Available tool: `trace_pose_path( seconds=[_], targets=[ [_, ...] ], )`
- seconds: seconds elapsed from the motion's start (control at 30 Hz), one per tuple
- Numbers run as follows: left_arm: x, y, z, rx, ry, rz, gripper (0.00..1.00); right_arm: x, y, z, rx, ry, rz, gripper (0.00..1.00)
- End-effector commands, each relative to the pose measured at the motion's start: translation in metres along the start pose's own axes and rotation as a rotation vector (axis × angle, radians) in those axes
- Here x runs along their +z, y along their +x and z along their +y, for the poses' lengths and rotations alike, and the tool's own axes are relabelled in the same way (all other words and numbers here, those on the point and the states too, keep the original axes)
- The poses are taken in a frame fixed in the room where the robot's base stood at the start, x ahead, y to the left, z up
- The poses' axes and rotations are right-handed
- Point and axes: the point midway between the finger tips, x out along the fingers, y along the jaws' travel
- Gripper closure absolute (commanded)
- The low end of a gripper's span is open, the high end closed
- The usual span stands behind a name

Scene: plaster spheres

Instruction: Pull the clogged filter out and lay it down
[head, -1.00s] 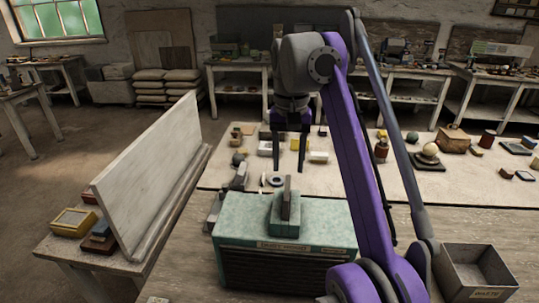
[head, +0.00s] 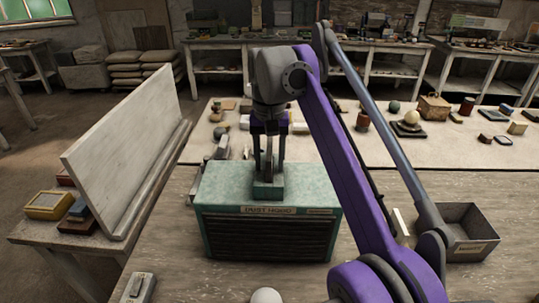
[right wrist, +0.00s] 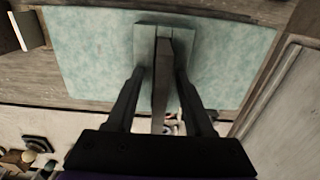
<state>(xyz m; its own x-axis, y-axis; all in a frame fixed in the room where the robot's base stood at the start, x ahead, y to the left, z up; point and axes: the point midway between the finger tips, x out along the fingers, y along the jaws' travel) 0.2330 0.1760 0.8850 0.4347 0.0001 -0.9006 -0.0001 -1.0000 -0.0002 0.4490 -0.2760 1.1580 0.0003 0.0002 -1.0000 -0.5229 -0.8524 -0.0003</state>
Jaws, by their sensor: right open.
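The green dust hood (head: 225,190) stands on the bench in the middle of the head view, with a slatted front and a label. A small raised block (head: 268,190) sits on its top. A thin grey upright plate, apparently the filter (right wrist: 161,85), stands in the slot of that block. My right gripper (head: 269,170) points down over the block. Its fingers are open, one on each side of the plate, with gaps showing in the right wrist view. How deep the filter goes into the hood is hidden. My left gripper is not in view.
A grey open bin (head: 470,232) stands at the right. A pale upright panel (head: 125,150) stands at the left, near a yellow box (head: 48,205). Several small items lie on the light surface behind. The bench front is mostly clear, with a pale ball (head: 266,295) at the edge.

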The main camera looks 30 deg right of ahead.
Motion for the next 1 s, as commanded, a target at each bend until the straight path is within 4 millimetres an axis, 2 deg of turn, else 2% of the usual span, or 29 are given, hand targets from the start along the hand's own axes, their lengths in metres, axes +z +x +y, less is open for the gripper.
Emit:
trace_pose_path(
  seconds=[0.17, 0.47, 0.67, 0.7, 0.8, 1.0],
  targets=[
    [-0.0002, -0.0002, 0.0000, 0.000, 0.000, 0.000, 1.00, 0.0000, -0.0003, 0.0000, 0.000, 0.000, 0.000, 0.47],
    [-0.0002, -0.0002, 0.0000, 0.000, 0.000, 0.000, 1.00, 0.0000, -0.0004, 0.0000, 0.000, 0.000, 0.000, 1.00],
    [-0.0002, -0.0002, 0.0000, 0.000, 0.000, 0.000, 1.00, -0.0001, -0.0004, 0.0000, 0.000, 0.000, 0.000, 1.00],
    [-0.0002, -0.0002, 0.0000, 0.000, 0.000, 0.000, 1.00, -0.0001, -0.0004, 0.0000, 0.000, 0.000, 0.000, 0.87],
    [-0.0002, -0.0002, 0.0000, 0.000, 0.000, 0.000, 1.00, -0.0001, -0.0004, 0.0000, 0.000, 0.000, 0.000, 1.00],
    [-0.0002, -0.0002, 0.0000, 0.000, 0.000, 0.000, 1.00, 0.0000, -0.0004, 0.0000, 0.000, 0.000, 0.000, 1.00]
  ],
)
